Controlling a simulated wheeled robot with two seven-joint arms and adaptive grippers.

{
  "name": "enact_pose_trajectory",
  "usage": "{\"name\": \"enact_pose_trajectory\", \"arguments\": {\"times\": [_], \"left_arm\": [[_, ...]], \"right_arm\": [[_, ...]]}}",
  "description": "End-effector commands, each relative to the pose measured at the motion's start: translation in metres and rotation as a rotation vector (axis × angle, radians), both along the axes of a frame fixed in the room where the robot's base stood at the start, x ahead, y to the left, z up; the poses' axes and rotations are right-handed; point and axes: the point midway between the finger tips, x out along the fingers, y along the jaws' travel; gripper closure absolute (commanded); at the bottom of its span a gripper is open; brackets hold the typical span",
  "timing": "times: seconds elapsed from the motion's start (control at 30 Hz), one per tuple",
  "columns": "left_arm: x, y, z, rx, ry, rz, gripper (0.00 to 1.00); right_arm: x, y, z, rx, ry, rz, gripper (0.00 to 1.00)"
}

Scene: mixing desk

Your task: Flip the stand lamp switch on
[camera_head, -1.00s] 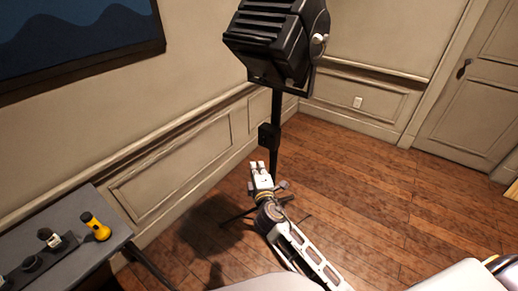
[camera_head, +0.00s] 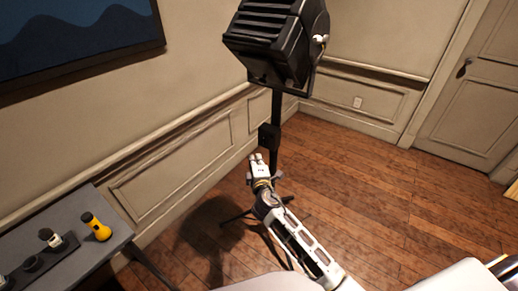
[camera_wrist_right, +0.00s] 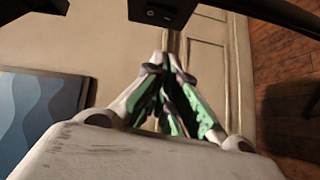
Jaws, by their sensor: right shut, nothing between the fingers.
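The stand lamp has a black, slatted head (camera_head: 278,45) on a black pole (camera_head: 276,105). A small black box (camera_head: 268,137) is fixed to the pole. In the wrist view the underside of a black box (camera_wrist_right: 160,12) with a small switch-like mark shows at the top, beyond the right gripper's fingertips (camera_wrist_right: 167,62). The fingers are together and empty. The switch's on or off position cannot be made out. My left gripper is out of view.
A grey table (camera_head: 75,212) at the left holds a yellow flashlight (camera_head: 97,227) and several dark items. A panelled wall (camera_head: 170,180) stands behind the lamp, with a dark-framed picture (camera_head: 75,40). Wooden floor (camera_head: 370,185) is open to the right, toward a door (camera_head: 475,90).

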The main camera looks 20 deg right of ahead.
Motion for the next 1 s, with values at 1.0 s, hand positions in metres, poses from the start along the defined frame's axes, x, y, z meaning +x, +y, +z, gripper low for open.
{"name": "enact_pose_trajectory", "arguments": {"times": [1.0], "left_arm": [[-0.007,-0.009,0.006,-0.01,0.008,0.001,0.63]], "right_arm": [[0.073,-0.036,-0.009,0.0,0.0,0.0,1.0]]}}
